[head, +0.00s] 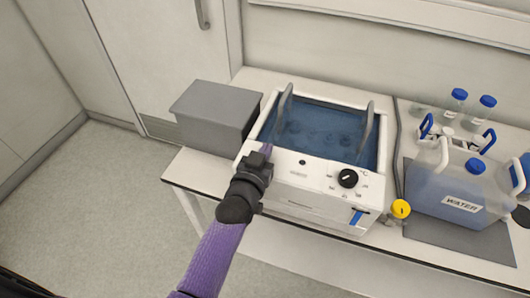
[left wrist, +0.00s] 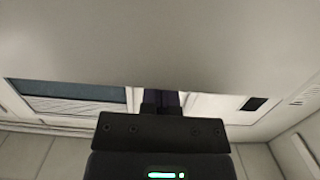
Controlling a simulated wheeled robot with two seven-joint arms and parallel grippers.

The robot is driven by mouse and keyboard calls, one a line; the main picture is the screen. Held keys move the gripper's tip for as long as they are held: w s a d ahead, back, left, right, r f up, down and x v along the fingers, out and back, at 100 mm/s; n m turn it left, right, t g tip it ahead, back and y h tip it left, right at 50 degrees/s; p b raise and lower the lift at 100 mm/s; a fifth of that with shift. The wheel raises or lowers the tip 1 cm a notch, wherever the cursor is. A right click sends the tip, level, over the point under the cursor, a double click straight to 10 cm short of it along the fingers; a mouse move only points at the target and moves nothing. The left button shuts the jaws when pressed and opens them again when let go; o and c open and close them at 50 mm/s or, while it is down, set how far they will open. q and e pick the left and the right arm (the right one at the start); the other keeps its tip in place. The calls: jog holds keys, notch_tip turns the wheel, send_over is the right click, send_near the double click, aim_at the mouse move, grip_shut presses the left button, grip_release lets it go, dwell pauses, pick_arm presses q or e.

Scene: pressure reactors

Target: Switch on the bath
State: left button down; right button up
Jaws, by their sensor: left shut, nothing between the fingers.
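The bath (head: 285,196) is a white box with an open top full of blue water, standing on the bench. Its sloping front panel carries a black dial (head: 347,178) with marks around it and a small dark round spot (head: 302,161). My left gripper (head: 265,150) is shut and empty, at the left end of this panel. I cannot tell whether its tips touch the panel. It hides that part of the panel, and no switch can be made out. In the left wrist view the closed fingers (left wrist: 161,98) point at a pale surface. My right gripper is not in view.
A grey box (head: 215,115) stands close to the bath's left. A blue-handled tap (head: 357,216) is low on its front, near a yellow round part (head: 401,208). A water container (head: 455,195) and blue-capped bottles (head: 458,97) stand to the right. The floor at left is clear.

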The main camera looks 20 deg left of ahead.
pick_arm(q)
jog(key=g+p, duration=0.1)
jog(key=p, duration=0.1)
jog(key=shift+w+r+p, duration=0.1)
jog(key=shift+w+p, duration=0.1)
jog(key=shift+p, duration=0.15)
jog(key=shift+f+b, duration=0.35)
jog(key=shift+b, duration=0.1)
jog(key=r+p, duration=0.5)
jog(key=shift+s+r, duration=0.15)
jog(key=shift+s, duration=0.05)
jog(key=s+r+p, duration=0.2)
jog(key=s, duration=0.6)
jog(key=shift+s+a+r, duration=0.15)
jog(key=shift+s+r, duration=0.1)
